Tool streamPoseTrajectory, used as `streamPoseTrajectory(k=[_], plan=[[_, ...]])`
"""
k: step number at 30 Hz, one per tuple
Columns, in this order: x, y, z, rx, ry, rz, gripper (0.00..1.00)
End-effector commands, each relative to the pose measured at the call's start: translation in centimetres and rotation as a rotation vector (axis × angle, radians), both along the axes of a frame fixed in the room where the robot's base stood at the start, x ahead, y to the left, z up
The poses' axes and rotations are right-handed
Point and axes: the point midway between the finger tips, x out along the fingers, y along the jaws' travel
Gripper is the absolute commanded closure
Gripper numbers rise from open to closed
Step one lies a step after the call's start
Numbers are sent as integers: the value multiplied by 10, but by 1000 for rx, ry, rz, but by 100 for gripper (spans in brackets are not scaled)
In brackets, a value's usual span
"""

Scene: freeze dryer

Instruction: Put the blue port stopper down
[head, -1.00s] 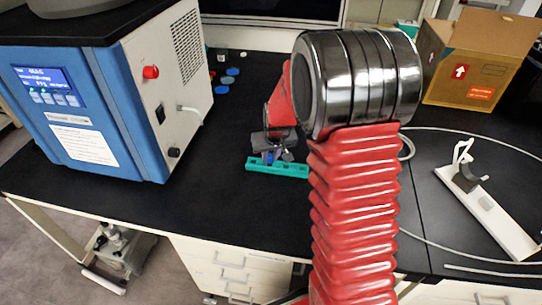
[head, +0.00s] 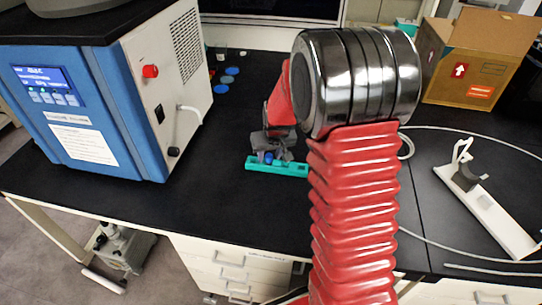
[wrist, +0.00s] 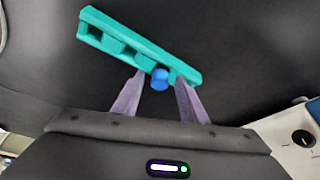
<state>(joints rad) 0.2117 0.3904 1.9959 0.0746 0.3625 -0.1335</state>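The blue port stopper (wrist: 160,79) shows in the wrist view at the near edge of the teal rack (wrist: 108,31), towards its right end. My gripper (wrist: 159,77) is open, one finger on each side of the stopper, with a visible gap on both sides. In the head view, the stopper (head: 268,158) is a small blue spot at the teal rack (head: 291,169), under my gripper (head: 272,155). I cannot tell how deep the stopper sits in the rack. My arm hides part of the bench to the right.
A blue and white freeze dryer (head: 100,100) stands at the left. Several round caps (head: 227,80) lie behind the gripper. A cardboard box (head: 470,60), a white stand (head: 487,205) and looped tubing (head: 480,133) are at the right. The black bench left of the rack is clear.

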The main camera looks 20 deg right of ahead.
Motion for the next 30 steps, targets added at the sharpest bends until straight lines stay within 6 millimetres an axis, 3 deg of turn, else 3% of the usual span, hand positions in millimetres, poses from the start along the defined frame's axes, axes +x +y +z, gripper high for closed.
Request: streamPoseTrajectory(k=[8,24,30], plan=[[-8,1,22,0,-3,0,61],[-37,5,92,0,-3,-1,61],[-44,6,108,0,-1,-1,61]])
